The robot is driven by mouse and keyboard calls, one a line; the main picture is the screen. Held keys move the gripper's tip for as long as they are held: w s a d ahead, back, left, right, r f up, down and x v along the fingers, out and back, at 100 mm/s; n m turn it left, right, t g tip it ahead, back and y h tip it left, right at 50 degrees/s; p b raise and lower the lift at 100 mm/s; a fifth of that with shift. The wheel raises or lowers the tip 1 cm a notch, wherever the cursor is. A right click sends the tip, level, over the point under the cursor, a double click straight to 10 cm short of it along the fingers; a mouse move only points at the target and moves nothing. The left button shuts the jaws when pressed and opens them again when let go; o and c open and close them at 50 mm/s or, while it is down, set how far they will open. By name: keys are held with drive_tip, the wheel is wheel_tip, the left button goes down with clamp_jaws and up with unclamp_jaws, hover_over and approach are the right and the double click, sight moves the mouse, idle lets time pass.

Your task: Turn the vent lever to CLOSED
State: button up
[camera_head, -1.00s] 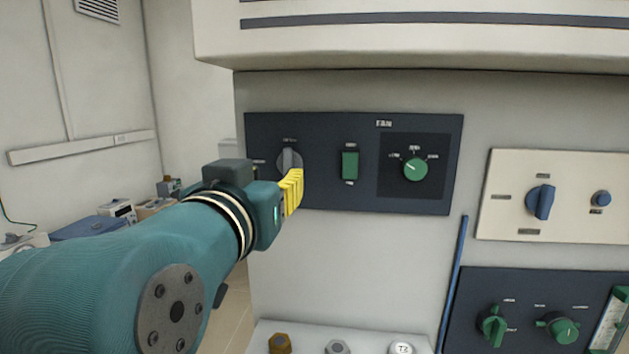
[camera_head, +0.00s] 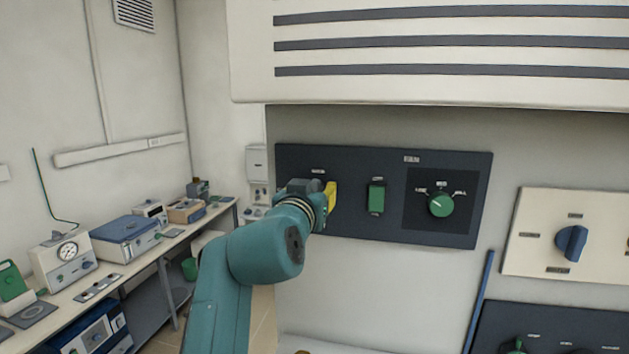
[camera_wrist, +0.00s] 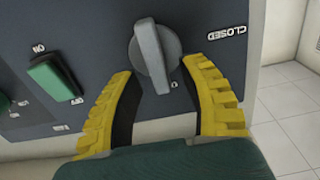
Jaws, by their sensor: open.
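The vent lever (camera_wrist: 150,55) is a grey round knob with a raised bar, on a dark panel. In the wrist view its bar runs nearly up and down, slightly tilted. The CLOSED label (camera_wrist: 226,31) appears inverted to its right, and the bar does not point at it. My gripper (camera_wrist: 158,70) is open, with one yellow finger on each side of the knob's lower part. I cannot tell whether either finger touches it. In the head view my gripper (camera_head: 328,194) is at the panel's left part and mostly hides the lever.
A green rocker switch (camera_head: 376,198) and green fan dial (camera_head: 441,205) sit right of the lever on the dark panel (camera_head: 400,232). A cream panel with a blue knob (camera_head: 571,243) is farther right. A pale hood (camera_head: 430,90) overhangs above. A bench with instruments stands left.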

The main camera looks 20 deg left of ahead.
drive_tip(key=shift+f, duration=0.1)
clamp_jaws()
drive_tip(key=shift+n+p, duration=0.3)
drive_tip(key=n+p, duration=0.1)
drive_tip(key=n, duration=0.4)
drive_tip(key=a+f+n+p, duration=0.1)
drive_tip(key=n, duration=0.5)
drive_tip(key=f+n+p, duration=0.1)
drive_tip(key=n+p, duration=0.1)
drive_tip(key=n, duration=0.4)
drive_tip(key=shift+a, duration=0.4)
drive_tip(key=shift+n, duration=0.3)
idle(0.3)
unclamp_jaws()
drive_tip(key=shift+r, duration=0.15)
